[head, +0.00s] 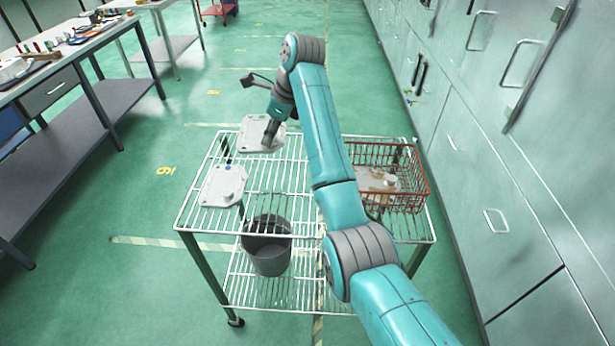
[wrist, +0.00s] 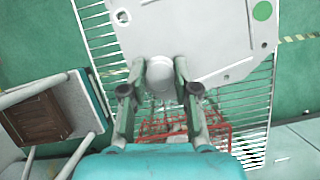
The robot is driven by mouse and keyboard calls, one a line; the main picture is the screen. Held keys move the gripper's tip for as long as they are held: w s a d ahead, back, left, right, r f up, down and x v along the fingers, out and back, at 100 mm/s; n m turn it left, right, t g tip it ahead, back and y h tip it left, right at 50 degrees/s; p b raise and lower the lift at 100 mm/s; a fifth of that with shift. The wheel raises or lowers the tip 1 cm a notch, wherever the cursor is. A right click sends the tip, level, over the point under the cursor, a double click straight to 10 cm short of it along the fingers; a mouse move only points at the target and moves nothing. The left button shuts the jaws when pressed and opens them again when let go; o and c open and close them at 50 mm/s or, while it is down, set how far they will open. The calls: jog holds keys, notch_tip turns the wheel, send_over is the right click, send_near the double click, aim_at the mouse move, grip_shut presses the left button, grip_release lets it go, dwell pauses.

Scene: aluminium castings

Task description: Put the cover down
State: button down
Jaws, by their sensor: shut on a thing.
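The cover (head: 249,136) is a light grey casting plate with a raised round knob (wrist: 160,82). In the wrist view the plate (wrist: 215,40) fills the upper middle and has a green dot near one corner. My gripper (head: 270,132) is at the plate in the head view. In the wrist view its two fingers (wrist: 160,74) are closed on either side of the knob. The cover is at the back left of the wire cart (head: 283,182); I cannot tell whether it touches the cart's top. Its right side is partly hidden by my gripper.
A similar plate (head: 220,187) with a blue dot lies on the cart's front left. A red wire basket (head: 425,190) with castings stands at the right. A dark bin (head: 270,260) is below. Cabinets (head: 480,150) line the right; a workbench (head: 60,100) is left.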

jog(key=m, duration=0.1)
send_over(270, 193)
jog(key=d, duration=0.2)
notch_tip(270, 193, down, 6)
jog(key=f, duration=0.9)
jog(key=shift+s+a+f, duration=0.15)
jog(key=shift+s+f, duration=0.05)
jog(key=c, duration=0.9)
grip_release()
jog(key=shift+f, duration=0.1)
jog(key=shift+o, duration=0.2)
jog(key=v, duration=1.2)
jog(key=shift+s, duration=0.2)
